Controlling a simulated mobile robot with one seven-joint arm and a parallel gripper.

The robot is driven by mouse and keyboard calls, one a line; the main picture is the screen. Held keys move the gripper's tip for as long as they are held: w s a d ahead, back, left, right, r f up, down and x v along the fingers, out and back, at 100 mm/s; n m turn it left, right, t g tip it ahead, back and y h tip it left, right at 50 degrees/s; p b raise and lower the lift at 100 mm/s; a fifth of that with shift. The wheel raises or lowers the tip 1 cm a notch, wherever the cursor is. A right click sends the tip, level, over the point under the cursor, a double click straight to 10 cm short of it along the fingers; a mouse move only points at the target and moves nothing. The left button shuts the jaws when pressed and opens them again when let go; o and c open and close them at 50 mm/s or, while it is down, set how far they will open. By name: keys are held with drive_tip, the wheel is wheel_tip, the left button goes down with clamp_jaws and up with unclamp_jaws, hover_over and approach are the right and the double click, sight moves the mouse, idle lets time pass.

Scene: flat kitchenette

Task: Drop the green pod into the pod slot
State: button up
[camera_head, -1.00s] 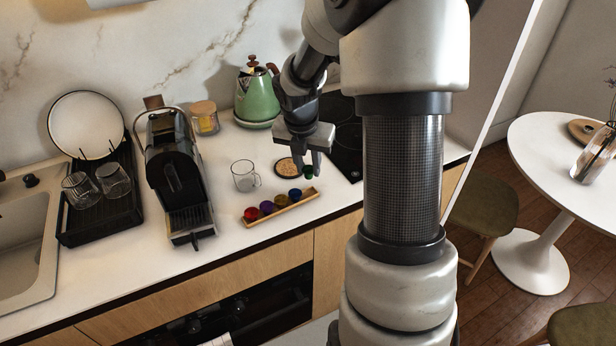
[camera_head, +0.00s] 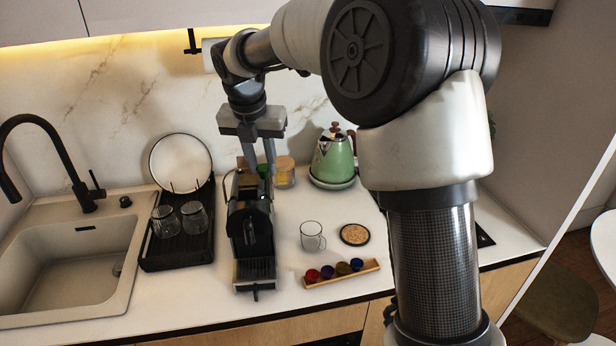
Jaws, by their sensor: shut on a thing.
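My gripper (camera_head: 262,166) is above the back part of the black coffee machine (camera_head: 248,220), fingers pointing down. It is shut on the green pod (camera_head: 263,171), which shows small between the fingertips. The machine stands on the counter with its drip tray toward the front edge. The gripper and pod overlap the machine's top in the picture, so I cannot tell the exact height gap. The pod slot itself cannot be made out from here.
A clear glass mug (camera_head: 312,237), a round cork coaster (camera_head: 354,235) and a wooden holder (camera_head: 345,276) with several coloured pods are right of the machine. A green kettle (camera_head: 333,158) and a wooden-lidded jar (camera_head: 284,172) stand behind. A black dish rack (camera_head: 178,245) is left.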

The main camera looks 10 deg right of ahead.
drive_tip(key=shift+n, duration=0.4)
drive_tip(key=a+r, duration=0.1)
drive_tip(key=a, duration=0.2)
drive_tip(key=a+r, duration=0.1)
drive_tip(key=shift+s+a+r, duration=0.2)
drive_tip(key=shift+r, duration=0.1)
drive_tip(key=shift+f+b, duration=2.6)
drive_tip(key=shift+f, duration=0.55)
drive_tip(key=o, duration=1.1)
wheel_tip(320, 180, up, 7)
drive_tip(key=p, duration=0.7)
